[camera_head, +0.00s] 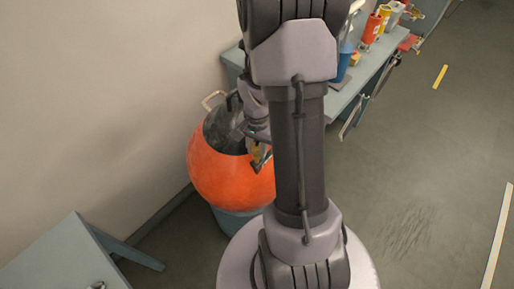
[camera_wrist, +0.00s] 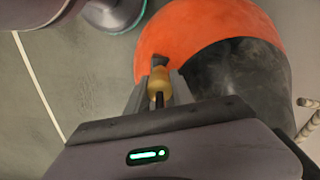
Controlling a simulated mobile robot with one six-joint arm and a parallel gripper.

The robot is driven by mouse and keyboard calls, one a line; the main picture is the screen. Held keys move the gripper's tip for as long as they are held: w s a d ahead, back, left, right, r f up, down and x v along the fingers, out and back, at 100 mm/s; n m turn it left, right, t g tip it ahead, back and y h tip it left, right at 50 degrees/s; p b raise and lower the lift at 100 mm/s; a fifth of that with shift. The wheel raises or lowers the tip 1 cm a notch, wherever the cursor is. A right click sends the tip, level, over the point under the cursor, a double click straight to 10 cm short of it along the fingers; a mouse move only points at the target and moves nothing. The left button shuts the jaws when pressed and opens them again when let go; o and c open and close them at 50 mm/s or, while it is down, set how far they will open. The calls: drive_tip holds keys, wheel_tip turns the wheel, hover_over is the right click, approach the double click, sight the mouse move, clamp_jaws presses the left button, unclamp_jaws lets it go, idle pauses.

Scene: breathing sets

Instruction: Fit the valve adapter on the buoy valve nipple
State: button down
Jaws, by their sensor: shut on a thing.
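An orange buoy (camera_head: 222,175) with a dark top (camera_head: 222,125) rests on a blue-grey stand (camera_head: 238,220) beside the wall. The buoy's orange side (camera_wrist: 205,25) and its dark part (camera_wrist: 240,75) fill the upper right of the wrist view. My gripper (camera_wrist: 159,85) is shut on a small brass valve adapter (camera_wrist: 159,80), held close in front of the buoy. A dark tip lies just beyond the adapter, against the orange surface. I cannot tell whether the two touch. In the head view my gripper (camera_head: 260,157) is small and partly hidden by my arm.
A workbench (camera_head: 350,90) with red, yellow and blue containers (camera_head: 371,28) stands at the back right. A blue-grey table (camera_head: 60,255) is at the lower left. A rope loop (camera_head: 212,100) shows at the buoy's top.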

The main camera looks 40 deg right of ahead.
drive_tip(key=shift+f+b, duration=1.15)
drive_tip(key=shift+f, duration=0.2)
drive_tip(key=c, duration=1)
unclamp_jaws()
drive_tip(key=shift+s, duration=0.1)
drive_tip(key=shift+c, duration=0.2)
wheel_tip(320, 180, up, 18)
drive_tip(key=p, duration=0.6)
drive_tip(key=shift+f+p, duration=0.2)
drive_tip(key=shift+p, duration=0.1)
drive_tip(key=a+r+n+t+b, duration=0.3)
drive_tip(key=a+r+n+b, duration=0.15)
drive_tip(key=a, duration=0.65)
drive_tip(key=s+a+r+n+t+y+b, duration=0.1)
drive_tip(key=s+a+r+n, duration=0.1)
drive_tip(key=a, duration=0.4)
drive_tip(key=s+a+r+n+t+y+b, duration=0.1)
drive_tip(key=s+a+n, duration=0.2)
drive_tip(key=s+a, duration=0.2)
drive_tip(key=shift+a+r+t, duration=0.4)
drive_tip(key=shift+a, duration=0.75)
